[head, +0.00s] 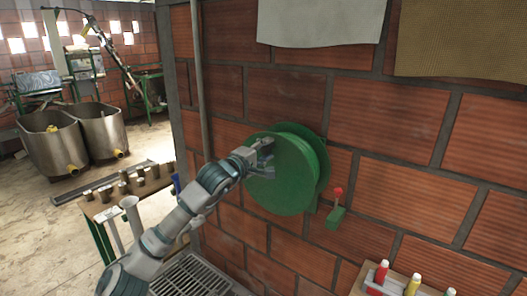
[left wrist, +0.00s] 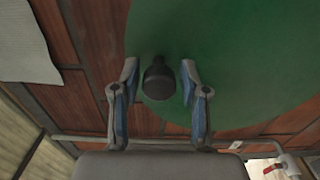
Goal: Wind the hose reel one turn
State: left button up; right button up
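The green hose reel (head: 283,178) is mounted on the brick wall in the middle of the head view. Its round green face also fills much of the left wrist view (left wrist: 240,60). A dark crank knob (left wrist: 159,80) sticks out from the face, between the fingers of my left gripper (left wrist: 158,72). The fingers stand one on each side of the knob, with visible gaps, so the gripper is open. In the head view my left gripper (head: 264,157) is at the upper left part of the reel face and hides the knob. My right gripper is not in view.
A red-knobbed lever on a green bracket (head: 335,216) sits right of the reel. A rack with red and yellow bottles (head: 397,284) is at the lower right. A low bench (head: 120,193), a floor grate (head: 192,277) and steel tanks (head: 57,145) are at left. Cloths (head: 320,22) hang above.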

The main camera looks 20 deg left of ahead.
pick_arm(q)
jog(key=shift+w+d+f, duration=0.1)
jog(key=shift+w+d, duration=0.05)
jog(key=shift+w, duration=0.05)
jog(key=shift+s, duration=0.5)
jog(key=v, duration=1.1)
jog(key=shift+w, duration=0.1)
jog(key=shift+o, duration=0.2)
